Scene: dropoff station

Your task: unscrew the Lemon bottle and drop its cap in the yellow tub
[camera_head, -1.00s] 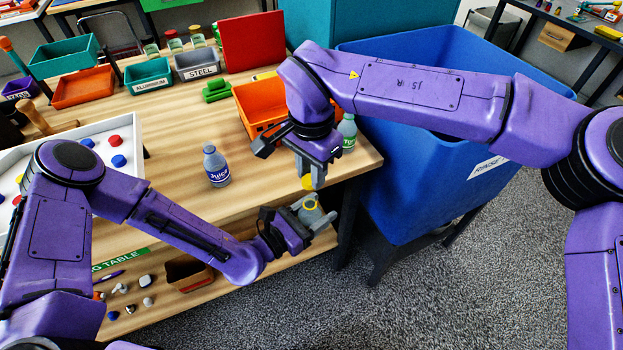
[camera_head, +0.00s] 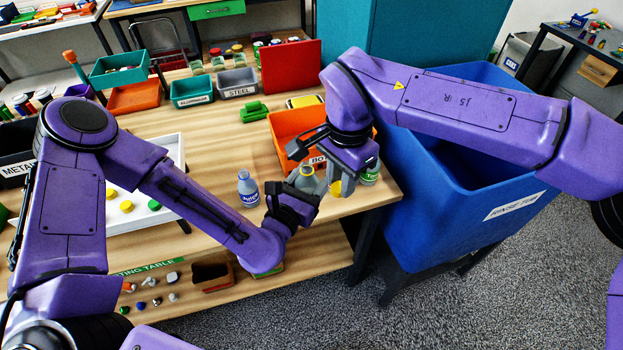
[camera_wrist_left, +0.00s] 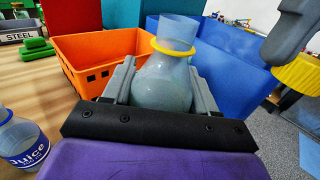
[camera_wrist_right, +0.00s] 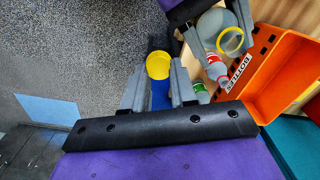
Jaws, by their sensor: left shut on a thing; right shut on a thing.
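My left gripper (camera_head: 308,186) is shut on a translucent grey bottle (camera_wrist_left: 163,82) with a yellow neck ring. The bottle's mouth is open and its label is hidden. The bottle also shows in the head view (camera_head: 303,181) and the right wrist view (camera_wrist_right: 213,24). My right gripper (camera_wrist_right: 158,80) is shut on a yellow cap (camera_wrist_right: 158,65). The cap is apart from the bottle, to its right in the head view (camera_head: 336,188) and in the left wrist view (camera_wrist_left: 302,73). I cannot make out a yellow tub for certain; a small yellow thing (camera_head: 304,101) lies behind the orange bin.
The orange bin (camera_head: 289,128) stands close behind the grippers. A Juice bottle (camera_head: 248,188) stands on the table left of them, and a green-labelled bottle (camera_head: 370,174) to the right. A large blue rinse tub (camera_head: 440,210) is beyond the table's right edge. A white tray (camera_head: 172,160) holds loose caps.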

